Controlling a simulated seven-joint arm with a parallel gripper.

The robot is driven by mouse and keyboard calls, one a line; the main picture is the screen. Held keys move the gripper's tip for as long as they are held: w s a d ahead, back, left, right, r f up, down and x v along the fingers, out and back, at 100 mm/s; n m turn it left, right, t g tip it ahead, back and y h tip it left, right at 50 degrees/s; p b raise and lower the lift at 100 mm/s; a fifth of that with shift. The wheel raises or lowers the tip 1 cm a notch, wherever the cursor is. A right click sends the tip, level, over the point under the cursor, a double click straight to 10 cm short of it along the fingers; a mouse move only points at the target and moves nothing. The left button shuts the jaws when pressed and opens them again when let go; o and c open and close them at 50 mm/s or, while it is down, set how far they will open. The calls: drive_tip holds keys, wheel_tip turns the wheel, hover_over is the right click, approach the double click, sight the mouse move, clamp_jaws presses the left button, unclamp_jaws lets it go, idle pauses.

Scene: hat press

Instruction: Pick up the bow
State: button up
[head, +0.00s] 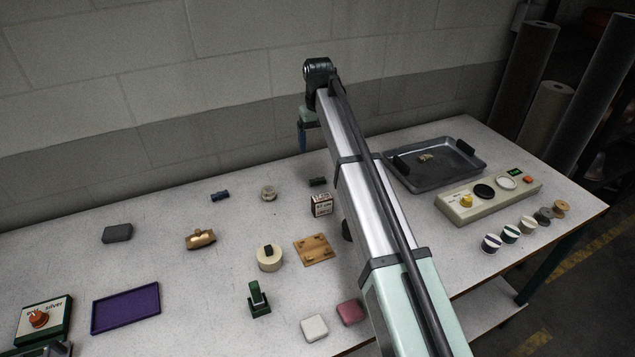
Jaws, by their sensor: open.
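I cannot tell for certain which item is the bow. A small dark blue piece (220,196) lies on the table at the back left and may be it. A small tan piece (426,157) lies in the grey metal tray (455,176) at the back right and is too small to make out. My gripper (302,138) hangs at the far end of my arm, above the back of the table, with its tips pointing down. It is open, and I see nothing held in it. It is to the right of the blue piece and left of the tray, apart from both.
A brown object (200,239), a cream round block (269,259), a wooden board (314,249) and a small box (321,205) stand on the table. A control panel (470,208) and several spools (510,233) are at right. The wall (150,100) closes the back.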

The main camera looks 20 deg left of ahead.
hover_over(318, 179)
drive_tip(key=f, duration=0.8)
drive_tip(key=shift+s+d, duration=0.2)
drive_tip(key=shift+s, duration=0.15)
drive_tip(key=shift+w+a+f, duration=0.15)
drive_tip(key=shift+f, duration=1.3)
drive_tip(key=shift+w+a+f, duration=0.1)
drive_tip(key=shift+w+f, duration=0.05)
drive_tip(key=shift+f, duration=1.25)
drive_tip(key=shift+c, duration=0.5)
drive_tip(key=c, duration=1)
drive_tip(key=shift+r, duration=0.15)
